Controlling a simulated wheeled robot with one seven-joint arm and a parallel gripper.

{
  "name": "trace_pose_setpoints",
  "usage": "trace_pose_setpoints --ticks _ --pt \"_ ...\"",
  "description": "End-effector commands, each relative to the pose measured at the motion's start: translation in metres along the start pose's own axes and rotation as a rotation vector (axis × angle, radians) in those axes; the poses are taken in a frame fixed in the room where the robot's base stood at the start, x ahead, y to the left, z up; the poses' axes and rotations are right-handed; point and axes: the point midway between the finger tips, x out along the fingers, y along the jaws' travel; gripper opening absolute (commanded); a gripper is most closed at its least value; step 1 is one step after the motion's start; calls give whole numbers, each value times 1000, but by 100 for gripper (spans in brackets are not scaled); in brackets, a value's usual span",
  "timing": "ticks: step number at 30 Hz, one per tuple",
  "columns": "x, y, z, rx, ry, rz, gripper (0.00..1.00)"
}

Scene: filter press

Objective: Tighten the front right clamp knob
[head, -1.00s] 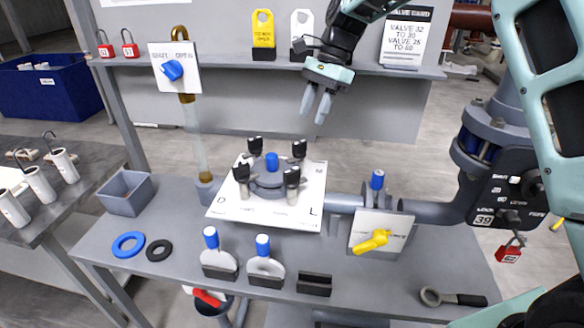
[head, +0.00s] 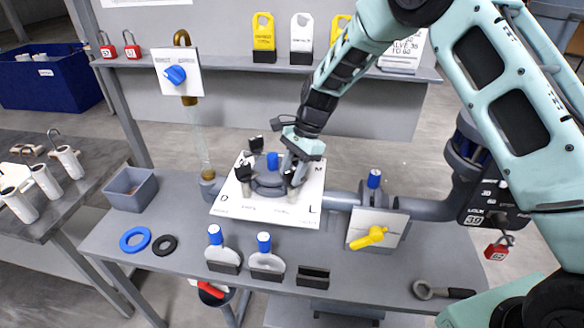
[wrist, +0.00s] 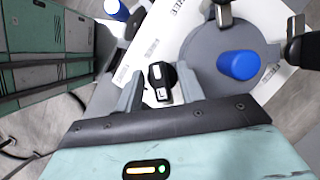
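The filter housing (head: 268,182) is a round grey body with a blue cap, on a white plate (head: 238,207) marked D and L. Black clamp knobs stand around it, including the front left knob (head: 243,172). My gripper (head: 294,178) points down at the housing's front right and mostly hides the front right clamp knob in the head view. In the wrist view that black knob (wrist: 162,82), with a white mark, sits between the two grey fingers of my gripper (wrist: 159,80). The fingers look apart, with gaps beside the knob.
The blue cap (wrist: 238,65) and other knobs stand close to the fingers. A yellow-handled valve (head: 372,237) is to the right. Two blue-topped pieces (head: 222,256), rings (head: 134,240) and a wrench (head: 440,292) lie on the bench (head: 180,270). A shelf (head: 225,62) runs behind.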

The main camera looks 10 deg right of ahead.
Motion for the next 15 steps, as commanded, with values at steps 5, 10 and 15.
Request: trace_pose_setpoints --ticks 5,10,15 --pt "1 0 0 0 0 0 38" --pt "1 0 0 0 0 1 16" --pt "1 0 0 0 0 1 0"
